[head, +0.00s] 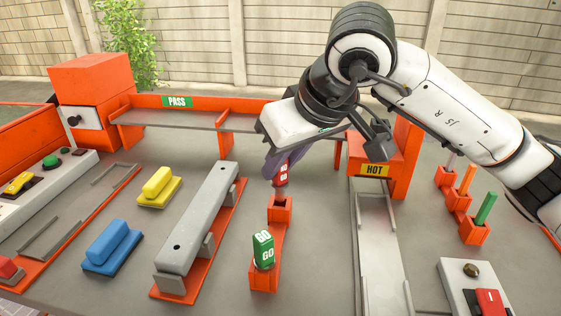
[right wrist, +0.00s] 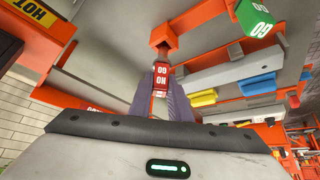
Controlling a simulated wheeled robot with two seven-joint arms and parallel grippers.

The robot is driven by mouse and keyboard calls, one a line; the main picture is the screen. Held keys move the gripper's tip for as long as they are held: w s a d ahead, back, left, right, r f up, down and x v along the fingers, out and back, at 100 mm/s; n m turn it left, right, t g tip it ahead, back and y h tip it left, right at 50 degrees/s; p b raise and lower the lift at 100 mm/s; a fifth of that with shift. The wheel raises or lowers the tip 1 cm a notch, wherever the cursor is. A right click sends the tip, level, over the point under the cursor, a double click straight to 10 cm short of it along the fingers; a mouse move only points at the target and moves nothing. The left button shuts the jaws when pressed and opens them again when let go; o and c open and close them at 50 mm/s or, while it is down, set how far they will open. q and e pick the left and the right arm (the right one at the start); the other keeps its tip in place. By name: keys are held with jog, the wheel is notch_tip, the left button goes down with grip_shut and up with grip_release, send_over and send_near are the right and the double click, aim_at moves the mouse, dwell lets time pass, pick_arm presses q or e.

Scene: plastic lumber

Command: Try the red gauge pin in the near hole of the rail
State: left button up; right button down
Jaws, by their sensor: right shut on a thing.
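The red gauge pin (head: 281,176), marked NO GO, is between the fingers of my right gripper (head: 277,166), which is shut on it. In the right wrist view the red pin (right wrist: 161,79) shows between the purple-grey fingers. It is over the far, empty-looking socket of the orange pin stand (head: 280,208); I cannot tell whether its lower end is clear of the socket. The green GO pin (head: 263,249) stands in the near socket. The grey rail (head: 200,217) lies left of the stand on an orange base, with a dark near hole (head: 177,247) and a far hole. My left gripper is out of view.
Yellow (head: 158,188) and blue (head: 112,247) blocks lie left of the rail. A PASS shelf (head: 200,119) runs behind, with an orange HOT box (head: 375,170) and grey chute (head: 381,240) at right. Coloured sticks stand in orange holders (head: 474,232) farther right.

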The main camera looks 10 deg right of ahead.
aim_at(284, 178)
jog(key=shift+f+b, duration=1.4)
dwell(1.0)
jog(key=shift+f+b, duration=0.5)
jog(key=shift+f, duration=0.1)
dwell(1.3)
jog(key=c, duration=1.6)
grip_release()
jog(key=shift+o, duration=0.2)
